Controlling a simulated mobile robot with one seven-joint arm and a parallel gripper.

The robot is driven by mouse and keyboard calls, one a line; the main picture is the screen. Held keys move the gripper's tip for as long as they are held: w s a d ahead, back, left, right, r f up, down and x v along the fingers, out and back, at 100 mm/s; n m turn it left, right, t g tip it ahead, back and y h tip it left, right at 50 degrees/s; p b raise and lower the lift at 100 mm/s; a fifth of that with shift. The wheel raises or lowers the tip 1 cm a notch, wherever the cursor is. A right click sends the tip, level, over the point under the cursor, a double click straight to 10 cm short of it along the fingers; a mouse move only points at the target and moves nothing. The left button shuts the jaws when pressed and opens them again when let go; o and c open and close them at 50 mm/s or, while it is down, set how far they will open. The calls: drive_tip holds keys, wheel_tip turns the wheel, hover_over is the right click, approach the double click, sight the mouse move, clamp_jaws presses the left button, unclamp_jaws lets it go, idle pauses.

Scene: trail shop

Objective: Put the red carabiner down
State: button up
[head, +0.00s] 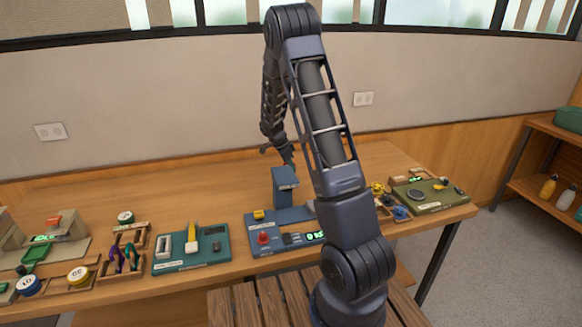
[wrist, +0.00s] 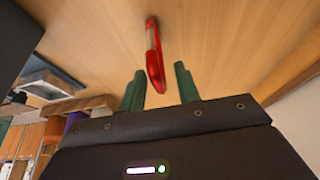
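The red carabiner (wrist: 155,58) shows in the wrist view, long and narrow, with its near end between my fingertips. My gripper (wrist: 160,88) has its two green fingers apart, with a visible gap on each side of the carabiner. Bare wooden table (wrist: 90,25) shows behind it; whether the carabiner rests on the wood is hard to tell. In the head view my gripper (head: 284,153) is at the back of the table, behind a blue upright stand (head: 285,178).
Along the table's front are a blue station with a red knob (head: 264,238), a green station (head: 215,245), wooden trays (head: 105,271) and an olive board (head: 430,200). The table's back left (head: 130,180) is clear. A wall stands behind.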

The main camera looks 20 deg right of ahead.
drive_tip(key=v, duration=1.1)
drive_tip(key=s+d+r+n+y, duration=0.15)
drive_tip(key=s+r+n, duration=0.25)
drive_tip(key=s+r, duration=0.45)
drive_tip(key=s+r+n+t+y, duration=0.1)
drive_tip(key=s+r+n, duration=0.2)
drive_tip(key=s, duration=0.7)
drive_tip(key=s+r+n+t+y, duration=0.1)
drive_tip(key=s+r+n+t, duration=0.1)
drive_tip(key=s+n, duration=0.4)
drive_tip(key=s+r+n+t+y, duration=0.1)
drive_tip(key=s+r+n, duration=0.4)
drive_tip(key=s, duration=1)
drive_tip(key=shift+s+a+t, duration=0.25)
drive_tip(key=shift+s+t, duration=0.05)
